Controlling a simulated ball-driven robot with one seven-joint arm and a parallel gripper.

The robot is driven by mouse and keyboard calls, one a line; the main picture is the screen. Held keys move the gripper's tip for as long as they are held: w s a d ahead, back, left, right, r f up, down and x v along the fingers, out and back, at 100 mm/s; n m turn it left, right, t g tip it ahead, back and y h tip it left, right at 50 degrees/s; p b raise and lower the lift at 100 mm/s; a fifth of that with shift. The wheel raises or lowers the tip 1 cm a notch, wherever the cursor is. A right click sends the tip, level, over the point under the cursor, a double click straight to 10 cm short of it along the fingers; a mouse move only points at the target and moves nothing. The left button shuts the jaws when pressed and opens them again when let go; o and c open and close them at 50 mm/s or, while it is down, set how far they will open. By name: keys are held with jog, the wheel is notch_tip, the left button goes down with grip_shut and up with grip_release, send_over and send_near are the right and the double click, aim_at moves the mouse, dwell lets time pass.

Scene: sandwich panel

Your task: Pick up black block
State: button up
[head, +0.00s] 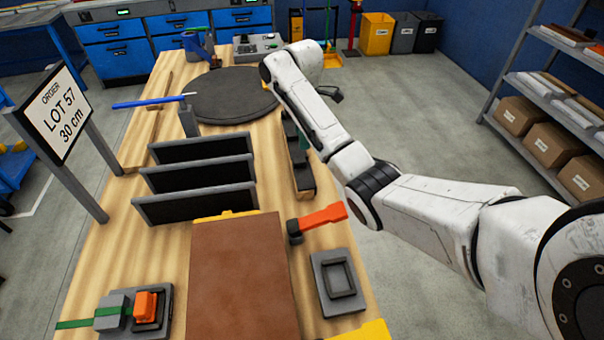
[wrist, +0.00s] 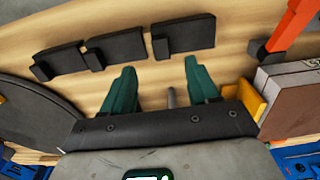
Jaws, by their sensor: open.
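My gripper (wrist: 159,65) shows in the wrist view with its two teal fingers spread and nothing held between them. Beyond the fingertips lie three black blocks in a row: a left one (wrist: 60,62), a middle one (wrist: 120,46) and a right one (wrist: 186,34). Each has a smaller dark piece at its lower left end. The fingertips appear below the middle and right blocks in the picture, apart from them. In the head view, dark blocks (head: 303,178) stand along the table's right side, partly covered by my arm. The gripper is not clear there.
Three black panels in grey frames (head: 195,178) stand left of the blocks. A dark round turntable (head: 235,95) lies farther back. A brown panel (head: 240,285), an orange-handled tool (head: 322,216) and a grey tray (head: 318,285) are nearer. A grey rod (wrist: 171,97) shows between the fingers.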

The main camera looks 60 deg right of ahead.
aim_at(304, 159)
notch_tip(304, 159, down, 4)
jog(key=shift+r, duration=0.1)
jog(key=shift+s+d+f+p, duration=0.1)
jog(key=shift+f+p, duration=0.1)
jog(key=shift+f, duration=1.2)
jog(key=shift+s+f+p, duration=0.1)
jog(key=shift+f+p, duration=0.1)
jog(key=shift+f, duration=1.15)
grip_shut()
